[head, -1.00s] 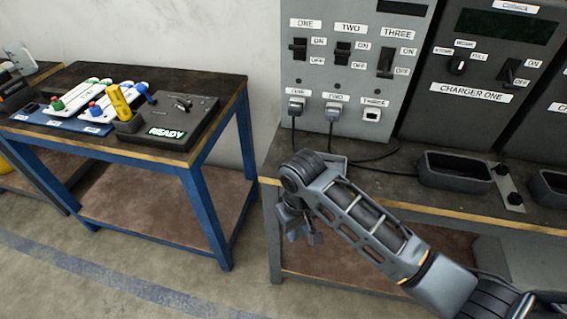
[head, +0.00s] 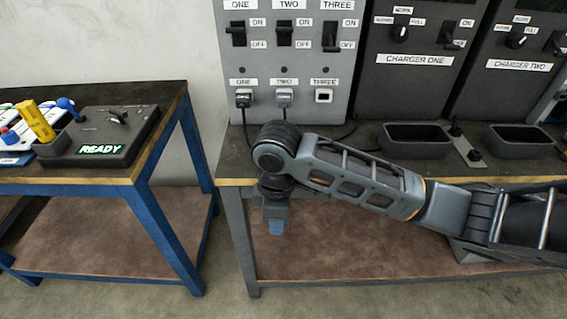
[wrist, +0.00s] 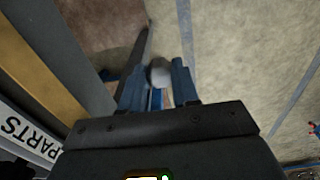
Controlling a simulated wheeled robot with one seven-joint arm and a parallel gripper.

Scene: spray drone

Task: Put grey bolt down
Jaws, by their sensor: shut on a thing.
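My gripper (head: 277,224) hangs fingers down in front of the charger bench's left front edge in the head view. In the wrist view my gripper (wrist: 160,86) has its blue fingers shut on a rounded grey thing, the grey bolt (wrist: 158,72). Most of the bolt is hidden by the fingers. In the head view the bolt cannot be made out. Below it in the wrist view are the bare floor and a brown lower shelf.
The charger bench (head: 232,182) carries a switch panel (head: 285,60), chargers and two dark open trays (head: 416,147) (head: 519,143). A blue-framed table (head: 165,228) stands at left with a READY box (head: 110,135). A PARTS label (wrist: 25,135) shows at left in the wrist view. A floor gap separates the tables.

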